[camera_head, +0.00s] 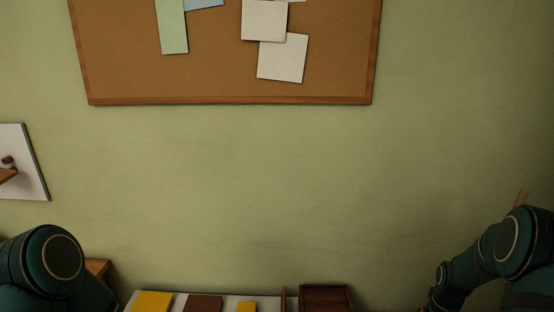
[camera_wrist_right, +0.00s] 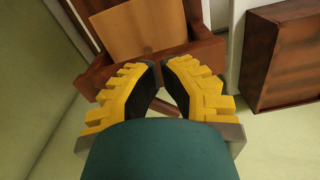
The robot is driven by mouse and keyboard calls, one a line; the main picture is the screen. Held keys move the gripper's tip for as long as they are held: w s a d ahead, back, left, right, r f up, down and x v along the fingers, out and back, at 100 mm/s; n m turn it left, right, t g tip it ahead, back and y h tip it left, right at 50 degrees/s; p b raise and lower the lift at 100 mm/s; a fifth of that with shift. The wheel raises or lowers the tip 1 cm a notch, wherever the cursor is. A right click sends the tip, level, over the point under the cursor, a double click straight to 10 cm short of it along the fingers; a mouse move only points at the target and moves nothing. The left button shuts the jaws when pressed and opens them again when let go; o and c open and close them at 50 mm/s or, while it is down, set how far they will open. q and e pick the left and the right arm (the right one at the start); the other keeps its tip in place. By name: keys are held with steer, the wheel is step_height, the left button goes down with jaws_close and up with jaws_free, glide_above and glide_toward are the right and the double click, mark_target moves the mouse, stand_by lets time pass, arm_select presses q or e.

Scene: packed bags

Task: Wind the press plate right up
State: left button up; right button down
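No press plate can be made out for sure. In the right wrist view a light-brown wooden board (camera_wrist_right: 138,28) sits in a darker reddish wooden frame (camera_wrist_right: 205,55); whether this is part of the press I cannot tell. My right gripper (camera_wrist_right: 160,66) has yellow ribbed fingers with dark inner pads. Its fingertips stand a little apart with nothing seen between them, in front of the frame's near edge; contact is unclear. In the head view only upper arm links show, and my left gripper is out of view.
At the head view's bottom edge, a yellow item (camera_head: 152,301), a brown item (camera_head: 204,303) and a smaller yellow item (camera_head: 246,307) lie on a pale surface. A dark brown wooden box (camera_head: 325,297) is beside them. A cork board (camera_head: 220,75) hangs on the green wall.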

steer(key=shift+s+d, duration=0.65)
steer(key=shift+d, duration=0.2)
steer(key=shift+d, duration=0.1)
steer(key=shift+s+d+b, duration=0.25)
steer(key=shift+d+b, duration=0.05)
steer(key=shift+d, duration=0.8)
steer(key=shift+w+d, duration=0.25)
steer(key=shift+d, duration=0.75)
steer(key=shift+a, duration=0.2)
